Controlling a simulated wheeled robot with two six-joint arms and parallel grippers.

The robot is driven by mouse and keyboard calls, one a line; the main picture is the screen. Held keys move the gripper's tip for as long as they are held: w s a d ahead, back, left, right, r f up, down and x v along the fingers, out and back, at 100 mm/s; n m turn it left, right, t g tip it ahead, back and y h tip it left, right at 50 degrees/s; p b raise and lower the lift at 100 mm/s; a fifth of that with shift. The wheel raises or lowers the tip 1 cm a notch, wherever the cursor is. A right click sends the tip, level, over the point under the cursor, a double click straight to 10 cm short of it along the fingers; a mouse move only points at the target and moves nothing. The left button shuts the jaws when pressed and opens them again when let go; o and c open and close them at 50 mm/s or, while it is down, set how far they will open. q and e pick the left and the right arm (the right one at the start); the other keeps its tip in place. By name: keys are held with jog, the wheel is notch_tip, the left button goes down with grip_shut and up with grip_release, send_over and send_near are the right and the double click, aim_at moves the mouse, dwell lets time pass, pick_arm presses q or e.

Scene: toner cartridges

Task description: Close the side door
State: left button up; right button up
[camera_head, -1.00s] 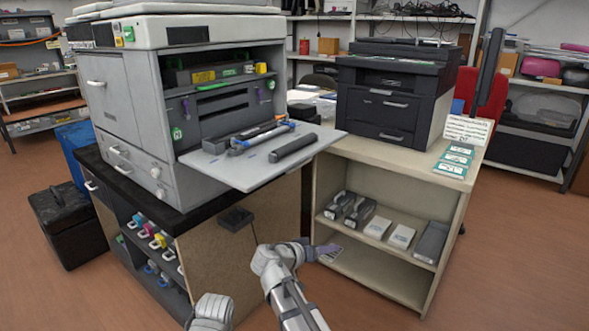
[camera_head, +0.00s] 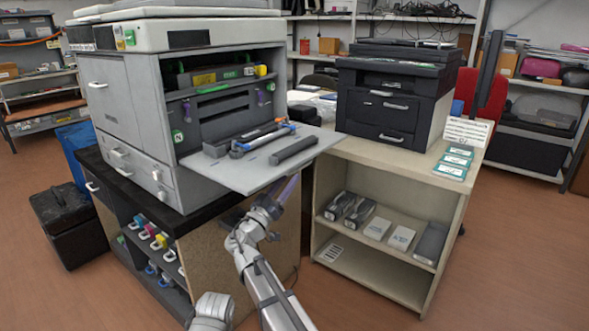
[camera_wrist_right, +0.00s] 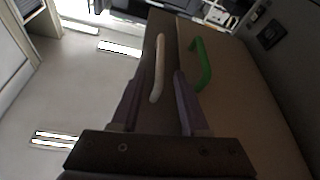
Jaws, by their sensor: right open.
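The side door (camera_head: 225,178) of the large grey copier (camera_head: 140,110) is folded down and juts out level like a shelf, with dark cartridges on it. My right gripper (camera_head: 287,190) is just under its outer part, pointing up, partly hidden by it. In the right wrist view my right gripper (camera_wrist_right: 158,85) has its purple fingers apart, with a pale handle (camera_wrist_right: 157,68) showing between them. A green handle (camera_wrist_right: 200,62) is to its right on a brownish panel. I cannot tell whether the fingers touch the pale handle. My left gripper is out of view.
A dark cartridge (camera_head: 293,151) and a blue-orange part (camera_head: 262,138) lie on the folded-down door. A beige shelf unit (camera_head: 380,263) with a black printer (camera_head: 390,95) stands close on the right. The copier's cabinet (camera_head: 210,250) is below, left of my arm.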

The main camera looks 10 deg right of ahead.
aim_at(295, 171)
jog(key=shift+p+x, duration=0.65)
jog(key=shift+x, duration=1.65)
grip_shut()
